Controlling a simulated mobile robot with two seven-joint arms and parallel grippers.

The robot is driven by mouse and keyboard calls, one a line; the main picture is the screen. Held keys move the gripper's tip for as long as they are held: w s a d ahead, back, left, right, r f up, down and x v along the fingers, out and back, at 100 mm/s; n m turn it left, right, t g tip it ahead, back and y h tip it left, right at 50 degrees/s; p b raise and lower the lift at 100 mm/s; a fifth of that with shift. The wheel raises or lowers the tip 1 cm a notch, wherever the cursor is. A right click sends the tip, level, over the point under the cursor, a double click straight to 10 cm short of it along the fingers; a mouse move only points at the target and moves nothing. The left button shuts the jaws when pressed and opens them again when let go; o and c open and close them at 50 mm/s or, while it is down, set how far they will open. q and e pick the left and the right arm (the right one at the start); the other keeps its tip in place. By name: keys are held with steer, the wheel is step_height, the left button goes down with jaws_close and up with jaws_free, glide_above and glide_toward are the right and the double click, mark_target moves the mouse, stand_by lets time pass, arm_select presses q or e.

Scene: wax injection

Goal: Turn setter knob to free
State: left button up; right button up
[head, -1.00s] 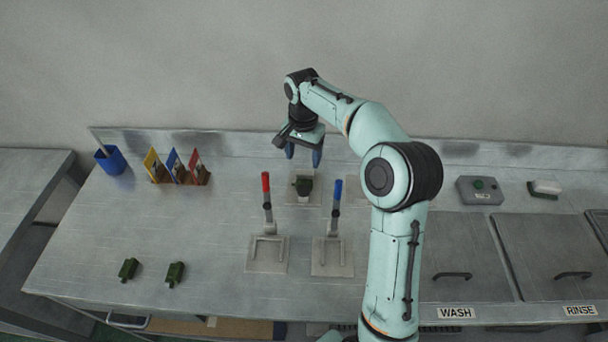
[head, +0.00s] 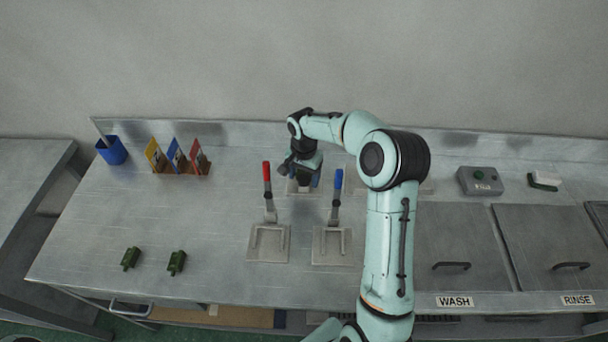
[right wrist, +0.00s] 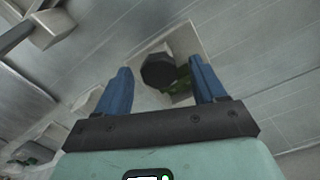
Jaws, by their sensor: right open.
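A dark, many-sided knob (right wrist: 158,71) sits on a pale square plate (right wrist: 186,38) in the right wrist view. In the head view the knob (head: 304,182) is mostly hidden by my gripper. My right gripper (right wrist: 160,70) is open, with one blue finger on each side of the knob in the picture. In the head view my right gripper (head: 304,178) hangs over the plate (head: 291,188) behind the two levers. I cannot tell whether the fingers touch the knob. Something green (right wrist: 182,86) shows beside the knob. My left gripper is not in view.
A red-handled lever (head: 267,173) and a blue-handled lever (head: 337,181) stand in front of my gripper. Green blocks (head: 131,258), coloured cards (head: 178,157) and a blue cup (head: 112,151) are at left. A grey button box (head: 480,181) is at right. The bench's left middle is clear.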

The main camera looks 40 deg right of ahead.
steer(key=shift+s, duration=0.1)
steer(key=c, duration=1.1)
steer(key=shift+o, duration=0.2)
steer(key=shift+n, duration=0.4)
steer(key=n, duration=0.3)
steer(key=shift+n, duration=0.3)
steer(key=n, duration=0.4)
steer(key=shift+n, duration=0.3)
steer(key=n, duration=0.4)
steer(key=shift+n, duration=2.5)
